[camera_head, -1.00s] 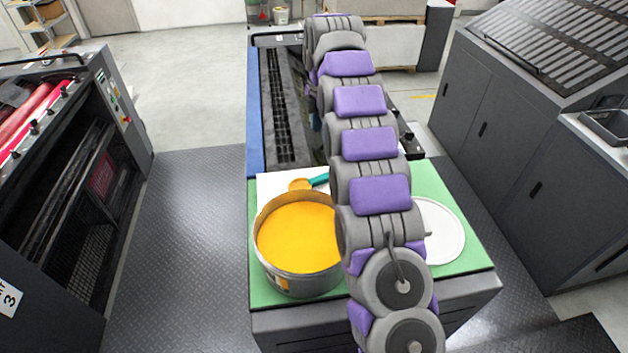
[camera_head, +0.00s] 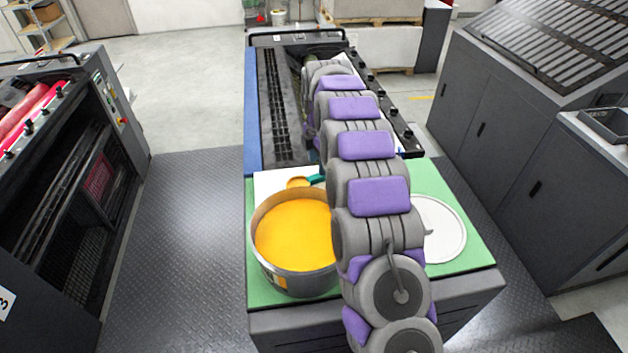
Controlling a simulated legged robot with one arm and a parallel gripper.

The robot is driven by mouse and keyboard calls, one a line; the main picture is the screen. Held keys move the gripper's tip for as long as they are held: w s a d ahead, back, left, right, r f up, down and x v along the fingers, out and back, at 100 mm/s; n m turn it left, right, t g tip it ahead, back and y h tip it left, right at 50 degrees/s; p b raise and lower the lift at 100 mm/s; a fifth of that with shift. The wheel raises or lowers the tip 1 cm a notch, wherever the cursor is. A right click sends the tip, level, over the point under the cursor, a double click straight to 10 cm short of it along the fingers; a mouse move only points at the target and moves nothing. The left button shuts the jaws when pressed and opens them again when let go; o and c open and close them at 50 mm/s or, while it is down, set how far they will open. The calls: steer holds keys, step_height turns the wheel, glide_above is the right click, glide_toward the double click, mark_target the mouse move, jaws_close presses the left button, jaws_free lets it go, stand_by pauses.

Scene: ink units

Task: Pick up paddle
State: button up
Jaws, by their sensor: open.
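The paddle lies on a white sheet (camera_head: 268,183) behind the ink can. Its ink-yellow end (camera_head: 299,183) and part of its teal handle (camera_head: 317,179) show; the rest of the handle is hidden behind my arm. The round metal can (camera_head: 292,281) is open and full of yellow ink. My arm stretches forward over the right side of the can and the bench, then bends down at its far end. My gripper is hidden behind the arm links, so its distance from the paddle cannot be seen.
The can and a round white lid (camera_head: 440,232) rest on a green mat (camera_head: 456,194). A long dark machine bed (camera_head: 277,110) with a blue side lies beyond. Dark cabinets (camera_head: 500,130) stand at the right and a rack machine (camera_head: 85,160) at the left. The floor between is clear.

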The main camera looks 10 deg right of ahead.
mark_target(317, 176)
steer(key=f, duration=0.3)
steer(key=f+b, duration=0.1)
steer(key=f, duration=0.1)
steer(key=shift+s+a, duration=0.1)
steer(key=shift+a, duration=0.15)
steer(key=shift+r, duration=0.1)
jaws_close()
